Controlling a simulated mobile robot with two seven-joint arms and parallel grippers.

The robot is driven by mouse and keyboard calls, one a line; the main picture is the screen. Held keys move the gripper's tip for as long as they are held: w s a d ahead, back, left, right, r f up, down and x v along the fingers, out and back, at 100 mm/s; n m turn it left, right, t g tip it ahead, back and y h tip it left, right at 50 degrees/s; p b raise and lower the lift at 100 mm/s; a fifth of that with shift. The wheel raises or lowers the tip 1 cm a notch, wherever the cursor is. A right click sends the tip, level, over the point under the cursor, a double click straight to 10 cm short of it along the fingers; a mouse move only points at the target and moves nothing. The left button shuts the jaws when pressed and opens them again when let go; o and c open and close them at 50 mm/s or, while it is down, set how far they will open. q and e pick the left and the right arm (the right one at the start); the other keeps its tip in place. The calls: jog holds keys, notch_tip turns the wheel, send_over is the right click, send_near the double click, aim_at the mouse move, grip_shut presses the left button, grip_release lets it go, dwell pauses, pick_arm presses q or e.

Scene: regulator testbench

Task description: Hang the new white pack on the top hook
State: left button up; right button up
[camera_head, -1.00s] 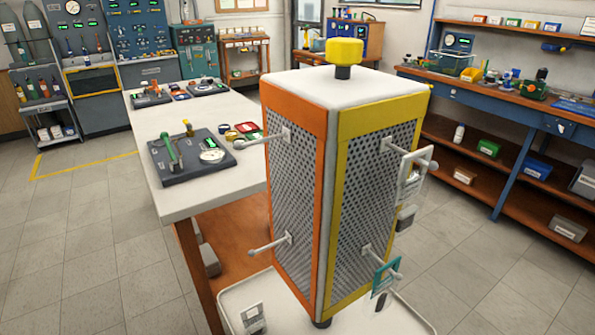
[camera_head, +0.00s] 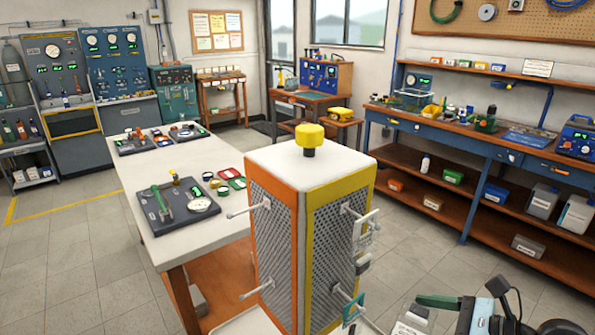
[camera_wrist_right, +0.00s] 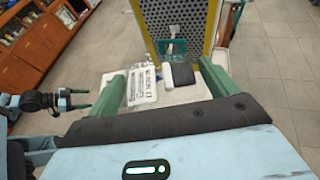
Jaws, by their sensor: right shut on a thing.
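The tower has an orange side and a yellow side (camera_head: 338,250). On the yellow side, the top hook (camera_head: 356,213) bears a pale frame (camera_head: 365,232) with a grey block under it. The lower hook bears a teal frame (camera_head: 352,308), also in the right wrist view (camera_wrist_right: 172,47). My right gripper (camera_head: 430,308) is shut on a white pack (camera_head: 411,321) at the lower right, apart from the tower. The pack is partly cut off by the picture's edge. In the right wrist view my left gripper (camera_wrist_right: 76,99) is open and empty.
A white tray (camera_wrist_right: 112,88) lies at the tower's foot. A yellow knob (camera_head: 309,136) tops the tower. A white table (camera_head: 130,180) with instruments stands to the left. A blue bench (camera_head: 440,138) runs along the right, with clear floor between it and the tower.

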pick_arm(q)
jog(key=shift+s+f, duration=0.1)
dwell(0.3)
pick_arm(e)
jog(key=a+f+m+t+h+b, duration=0.1)
jog(key=a+f+b, duration=0.2)
jog(key=f, duration=0.9)
jog(key=a+f+m+h+b, duration=0.1)
jog(key=a+f+b, duration=0.2)
jog(key=f, duration=0.9)
jog(key=a+f+m+t+b, duration=0.1)
jog(key=a+f+b, duration=0.2)
jog(key=a+f, duration=0.5)
notch_tip(320, 180, down, 5)
jog(key=shift+r+t+h+b, duration=0.2)
jog(key=shift+t+h+b, duration=0.1)
jog(key=shift+h, duration=0.1)
jog(key=shift+a+f, duration=0.15)
jog(key=shift+f, duration=0.05)
pick_arm(q)
jog(key=s+f+g, duration=0.2)
jog(key=s+f, duration=0.3)
jog(key=f, duration=0.5)
jog(key=shift+s+d+f, duration=0.35)
jog(key=shift+d+f, duration=0.05)
